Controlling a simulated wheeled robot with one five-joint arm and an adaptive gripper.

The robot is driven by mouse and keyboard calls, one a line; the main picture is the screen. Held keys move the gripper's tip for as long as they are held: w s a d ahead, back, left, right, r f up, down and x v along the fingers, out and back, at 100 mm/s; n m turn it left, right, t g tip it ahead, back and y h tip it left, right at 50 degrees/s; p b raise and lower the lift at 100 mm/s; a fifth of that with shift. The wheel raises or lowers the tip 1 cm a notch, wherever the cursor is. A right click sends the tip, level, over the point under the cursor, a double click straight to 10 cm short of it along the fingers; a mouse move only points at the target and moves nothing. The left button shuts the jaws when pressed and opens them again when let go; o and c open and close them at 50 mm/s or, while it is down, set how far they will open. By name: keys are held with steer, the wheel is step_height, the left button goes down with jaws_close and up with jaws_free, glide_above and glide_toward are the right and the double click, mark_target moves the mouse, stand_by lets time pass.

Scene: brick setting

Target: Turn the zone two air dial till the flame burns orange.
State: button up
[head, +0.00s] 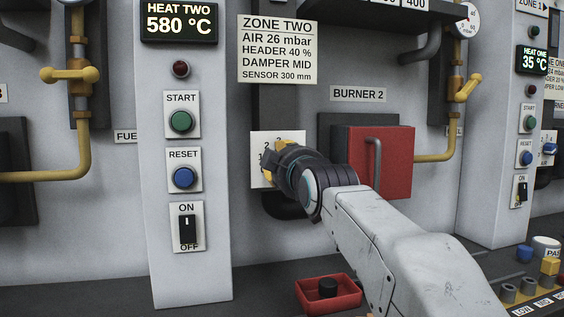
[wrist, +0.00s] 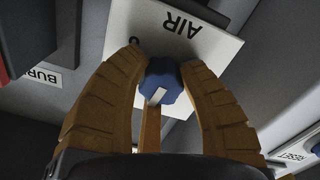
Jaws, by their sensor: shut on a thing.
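The zone two air dial (wrist: 161,82) is a blue knob with a white mark. It sits on a white plate (wrist: 200,50) lettered AIR, upside down in the wrist view; the plate (head: 261,142) also shows in the head view, mostly behind my gripper. My gripper (head: 283,148) is at this plate. In the wrist view, its ridged orange-brown fingers (wrist: 160,88) are shut around the dial. The Burner 2 housing (head: 392,160) is red with a grey handle, right of the plate. I see no flame in either view.
The Heat Two display (head: 179,26) reads 580 °C. A Zone Two notice (head: 277,50) hangs above the plate. The Heat Two column (head: 190,270) with buttons stands left. A red tray (head: 329,293) holding a black piece lies below. A yellow pipe valve (head: 466,90) is at right.

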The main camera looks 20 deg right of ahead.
steer(key=shift+w+f, duration=0.15)
steer(key=shift+f, duration=0.3)
steer(key=o, duration=0.9)
steer(key=shift+o, duration=1.4)
steer(key=shift+r, duration=0.2)
steer(key=shift+s+r, duration=0.1)
steer(key=shift+s, duration=0.4)
steer(key=s, duration=1.1)
steer(key=shift+s+p, duration=0.1)
steer(key=shift+p, duration=0.55)
